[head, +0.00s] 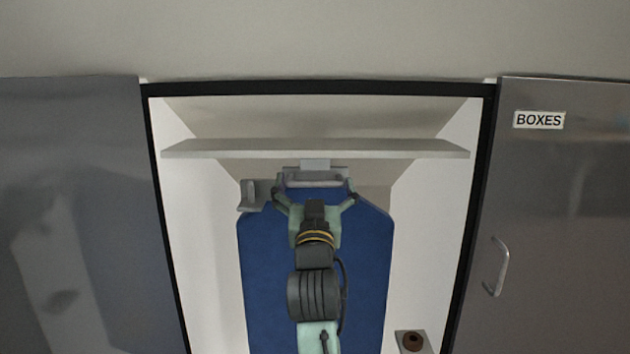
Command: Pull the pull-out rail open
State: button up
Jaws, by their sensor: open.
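The pull-out rail appears to be the grey metal fitting (316,164) under the middle of the white shelf, with a pale bar across its front. My gripper (315,190) is open just below and in front of this bar, with one finger toward each end. I cannot tell whether the fingers touch the bar. A large blue board (265,270) with cut upper corners is upright below the fitting. My arm hides its middle, and my gripper hides part of the fitting's lower side.
The white shelf (200,150) spans the recess above my gripper. A grey bracket (250,196) sits at the board's upper left. Grey doors flank the black-framed opening; the right door (570,220) has a "BOXES" label (539,120) and handle (497,266). A small brown-topped object (412,342) is low right.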

jog(key=c, duration=1.3)
jog(key=shift+s, duration=0.15)
jog(key=shift+c, duration=0.2)
